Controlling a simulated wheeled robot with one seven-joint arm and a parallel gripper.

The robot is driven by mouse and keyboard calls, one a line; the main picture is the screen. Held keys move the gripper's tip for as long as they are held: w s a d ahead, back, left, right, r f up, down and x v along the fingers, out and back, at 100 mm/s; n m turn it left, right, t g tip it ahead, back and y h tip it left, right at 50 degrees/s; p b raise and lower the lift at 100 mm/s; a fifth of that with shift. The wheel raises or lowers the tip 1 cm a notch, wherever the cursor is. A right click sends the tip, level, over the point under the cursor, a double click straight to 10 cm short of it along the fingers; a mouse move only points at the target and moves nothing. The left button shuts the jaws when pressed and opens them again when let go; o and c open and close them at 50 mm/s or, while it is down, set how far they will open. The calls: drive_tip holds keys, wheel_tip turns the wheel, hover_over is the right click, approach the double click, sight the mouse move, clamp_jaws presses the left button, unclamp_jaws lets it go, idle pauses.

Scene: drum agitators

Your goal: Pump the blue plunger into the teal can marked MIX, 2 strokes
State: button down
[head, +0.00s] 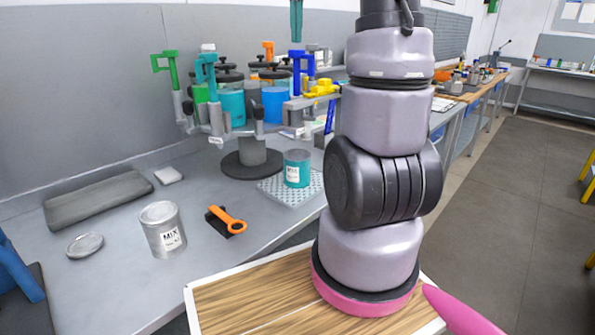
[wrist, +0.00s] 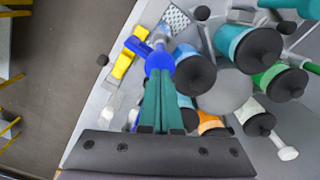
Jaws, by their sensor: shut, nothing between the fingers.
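My gripper (head: 296,36) has its teal fingers together and empty, pointing down above the rack at the top of the head view. In the wrist view the shut fingers (wrist: 161,84) reach toward a blue plunger part. The blue plunger (head: 297,72) has a bracket-like handle and stands upright at the rack's right side, just below the fingertips. It also shows in the wrist view (wrist: 158,57), partly hidden by the fingers. The teal can (head: 297,171) with a white label stands on a perforated plate (head: 270,189); its lettering is too small to read surely.
The rack holds several coloured pots, with green (head: 165,62) and teal (head: 206,72) handles and a yellow part (head: 322,87). A grey can marked MIX (head: 160,229), a loose lid (head: 85,245) and an orange tool (head: 228,220) lie on the bench. The front bench is partly clear.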

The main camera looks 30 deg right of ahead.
drive_tip(key=shift+r, duration=0.1)
idle(0.4)
drive_tip(key=shift+r, duration=2.9)
drive_tip(key=s+a+f+n+t+y, duration=0.1)
drive_tip(key=s+a+f+n+t, duration=0.1)
drive_tip(key=s+a+f, duration=0.3)
drive_tip(key=s+a+f+n+t+y, duration=0.1)
drive_tip(key=s+a+f+t, duration=0.4)
drive_tip(key=s, duration=0.9)
drive_tip(key=a, duration=0.3)
drive_tip(key=shift+s+a+n, duration=0.2)
drive_tip(key=shift+s+n, duration=0.1)
drive_tip(key=shift+n, duration=0.1)
